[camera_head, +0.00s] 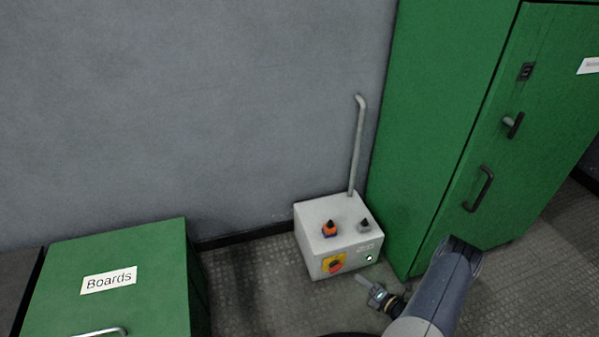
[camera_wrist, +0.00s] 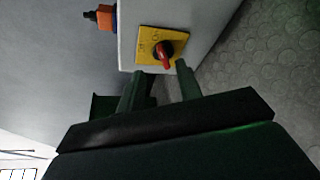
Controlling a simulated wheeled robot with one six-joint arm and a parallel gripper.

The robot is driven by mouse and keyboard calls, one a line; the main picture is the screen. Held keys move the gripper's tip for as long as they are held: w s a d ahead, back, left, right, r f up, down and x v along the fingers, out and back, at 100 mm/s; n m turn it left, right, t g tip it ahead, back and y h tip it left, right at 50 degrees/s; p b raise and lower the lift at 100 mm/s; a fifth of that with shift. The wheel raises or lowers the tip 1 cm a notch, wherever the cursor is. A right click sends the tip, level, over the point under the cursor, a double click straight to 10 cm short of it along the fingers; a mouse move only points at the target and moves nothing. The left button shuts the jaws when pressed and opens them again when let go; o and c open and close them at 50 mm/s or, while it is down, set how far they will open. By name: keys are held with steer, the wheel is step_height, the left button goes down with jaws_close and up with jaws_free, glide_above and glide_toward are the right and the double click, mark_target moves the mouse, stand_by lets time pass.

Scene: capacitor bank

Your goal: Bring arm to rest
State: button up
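My arm (camera_head: 436,290) reaches in from the bottom right of the head view. My gripper (camera_head: 364,282) is low in front of the grey control box (camera_head: 312,232), pointing toward it. In the wrist view my gripper's two fingers (camera_wrist: 161,70) stand apart with nothing between them, so it is open. Beyond the fingertips is a red rotary switch (camera_wrist: 165,54) on a yellow plate (camera_wrist: 146,60). The switch also shows on the box front in the head view (camera_head: 335,266). Whether the fingers touch it, I cannot tell.
A tall green cabinet (camera_head: 432,110) with handles stands close on the right, behind my arm. A green "Boards" cabinet (camera_head: 160,255) is at the lower left. A grey pipe (camera_head: 356,150) rises behind the box. Patterned floor (camera_head: 250,290) lies free between box and Boards cabinet.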

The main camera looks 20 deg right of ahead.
steer(key=b+x, duration=0.2)
steer(key=x, duration=0.7)
steer(key=shift+w+b, duration=0.15)
steer(key=shift+b, duration=0.2)
